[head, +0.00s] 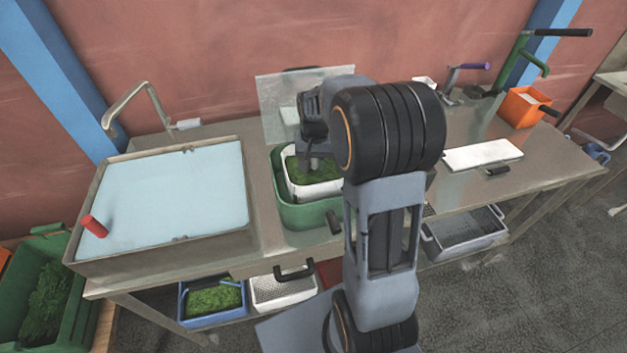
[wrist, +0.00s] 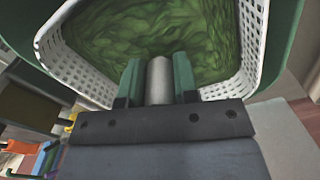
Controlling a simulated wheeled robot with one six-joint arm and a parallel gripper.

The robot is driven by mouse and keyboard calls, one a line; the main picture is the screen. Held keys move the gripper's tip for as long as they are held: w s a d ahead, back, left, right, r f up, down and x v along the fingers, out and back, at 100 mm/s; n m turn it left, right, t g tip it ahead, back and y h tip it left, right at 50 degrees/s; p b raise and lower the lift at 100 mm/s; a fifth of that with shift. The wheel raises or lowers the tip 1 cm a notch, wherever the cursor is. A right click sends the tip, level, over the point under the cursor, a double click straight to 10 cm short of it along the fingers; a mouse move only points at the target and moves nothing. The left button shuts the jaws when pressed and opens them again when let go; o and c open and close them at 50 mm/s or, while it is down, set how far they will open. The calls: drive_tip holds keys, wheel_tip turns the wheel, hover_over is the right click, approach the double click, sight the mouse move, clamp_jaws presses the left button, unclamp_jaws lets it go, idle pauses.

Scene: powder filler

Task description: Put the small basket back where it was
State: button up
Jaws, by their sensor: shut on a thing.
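My gripper (head: 314,165) reaches down at the basket. In the wrist view my gripper (wrist: 158,78) has its two green fingers closed on a grey cylindrical piece at the basket, which looks like its handle. My arm hides the right side of the tub and part of the basket.
A sink basin with pale water (head: 175,195) and a red-handled thing (head: 94,226) is on the left. A clear panel (head: 280,100) stands behind the tub. A blue bin (head: 212,318) and a white basket (head: 283,292) sit below. A white board (head: 482,154) and orange box (head: 524,107) are right.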

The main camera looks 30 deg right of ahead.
sight(315, 179)
drive_tip(key=shift+f+b, duration=1.75)
drive_tip(key=shift+f, duration=0.85)
drive_tip(key=shift+f, duration=0.2)
drive_tip(key=o, duration=0.9)
drive_tip(key=shift+s, duration=0.1)
